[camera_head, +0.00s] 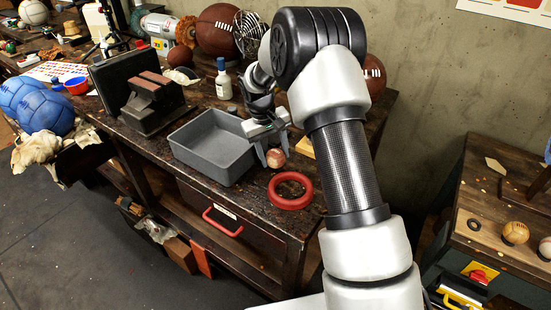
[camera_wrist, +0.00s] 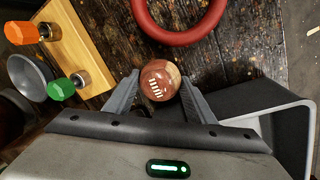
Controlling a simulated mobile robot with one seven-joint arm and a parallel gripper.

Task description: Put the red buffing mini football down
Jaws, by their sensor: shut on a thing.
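The red-brown mini football (camera_head: 276,158) with pale lacing is between the fingers of my gripper (camera_head: 273,155). In the wrist view the ball (camera_wrist: 160,80) is pinched between the two grey fingertips of my gripper (camera_wrist: 158,88), with its laces facing the camera. My gripper points down just right of the grey tray. The ball appears close to the bench top, but I cannot tell whether it touches it.
A red ring (camera_head: 290,190) lies in front of the ball. The empty grey tray (camera_head: 212,144) stands to the left. A white bottle (camera_head: 223,80) stands behind. A wooden block with orange- and green-handled tools (camera_wrist: 72,48) is beside my gripper in the wrist view.

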